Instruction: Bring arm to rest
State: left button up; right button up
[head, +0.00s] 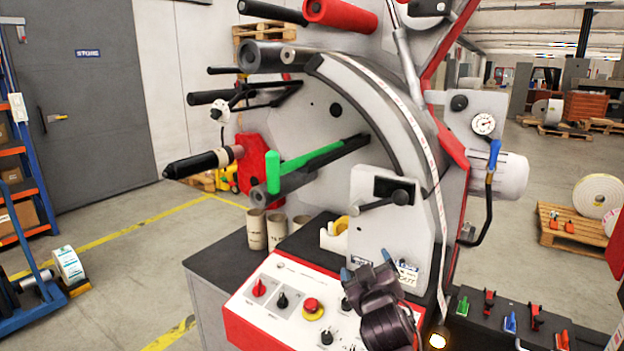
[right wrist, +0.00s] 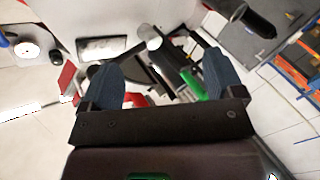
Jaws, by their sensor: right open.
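My right gripper (head: 367,267) is at the lower middle of the head view, in front of the label rewinder's light grey housing (head: 378,225) and above the right part of its control panel (head: 285,310). In the right wrist view, the two blue fingers of the gripper (right wrist: 157,70) stand wide apart with nothing held between them. Parts of the machine show beyond them, including a green handle (right wrist: 192,84). In the head view this green handle (head: 273,172) sits on a bar at the left of the machine. My left gripper is not in view.
A red emergency stop (head: 313,306) and several knobs sit on the panel close to my right gripper. A tape dispenser (head: 335,236) and cardboard cores (head: 257,228) stand behind it. The floor at left is partly clear.

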jog(key=s+d+f+m+g, duration=0.1)
jog(key=s+d+f+g, duration=0.1)
jog(key=s+d+f, duration=0.3)
jog(key=s+d+f+m+g, duration=0.2)
jog(key=s+d+f, duration=0.3)
jog(key=s+f, duration=0.8)
jog(key=s+d+f+m+g, duration=0.2)
jog(key=s+d+f, duration=0.4)
jog(key=s+f, duration=0.4)
jog(key=s, duration=0.4)
jog(key=shift+s+h, duration=0.3)
jog(key=shift+s, duration=0.1)
